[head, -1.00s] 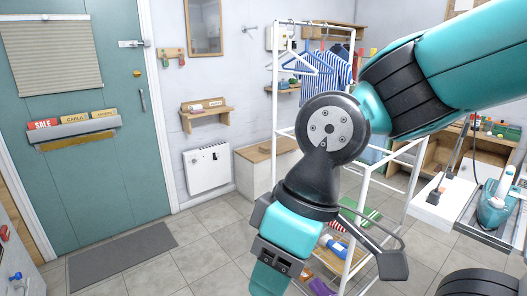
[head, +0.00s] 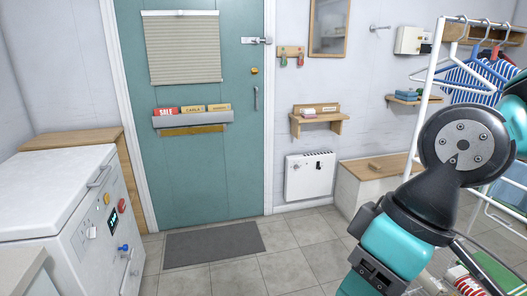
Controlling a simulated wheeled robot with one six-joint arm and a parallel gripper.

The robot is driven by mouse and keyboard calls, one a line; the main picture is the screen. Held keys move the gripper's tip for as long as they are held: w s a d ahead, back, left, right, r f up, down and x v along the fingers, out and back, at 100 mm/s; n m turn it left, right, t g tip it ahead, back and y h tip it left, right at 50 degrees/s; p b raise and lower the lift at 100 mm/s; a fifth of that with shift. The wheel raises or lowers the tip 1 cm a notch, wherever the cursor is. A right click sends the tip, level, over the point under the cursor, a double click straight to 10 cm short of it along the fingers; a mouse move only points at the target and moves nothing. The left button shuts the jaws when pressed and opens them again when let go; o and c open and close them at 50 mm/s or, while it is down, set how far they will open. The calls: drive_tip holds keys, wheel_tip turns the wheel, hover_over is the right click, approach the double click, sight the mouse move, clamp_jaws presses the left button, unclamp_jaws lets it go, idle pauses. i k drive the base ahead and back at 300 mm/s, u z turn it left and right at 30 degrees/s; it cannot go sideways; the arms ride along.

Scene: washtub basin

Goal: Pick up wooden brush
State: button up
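I cannot make out a wooden brush for certain. A small brown item (head: 375,166) lies on the wooden top of a white chest by the back wall; it is too small to identify. The end of my arm with my gripper (head: 362,282) hangs at the lower right, in front of the drying rack. Its lower end is cut off by the picture's bottom edge, so the fingertips and anything between them are hidden. My gripper is well apart from the chest.
A teal door (head: 190,190) with a grey mat (head: 214,244) is at the back. A white heater (head: 310,178) hangs under a small wall shelf (head: 318,121). A clothes rack (head: 437,60) is at the right. Floor between is clear.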

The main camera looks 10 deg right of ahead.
sight(375, 167)
drive_tip(key=u, duration=0.05)
drive_tip(key=i, duration=2)
drive_tip(key=z, duration=0.4)
drive_tip(key=i, duration=2)
drive_tip(key=z, duration=1.15)
drive_tip(key=i, duration=1.4)
drive_tip(key=z, duration=0.55)
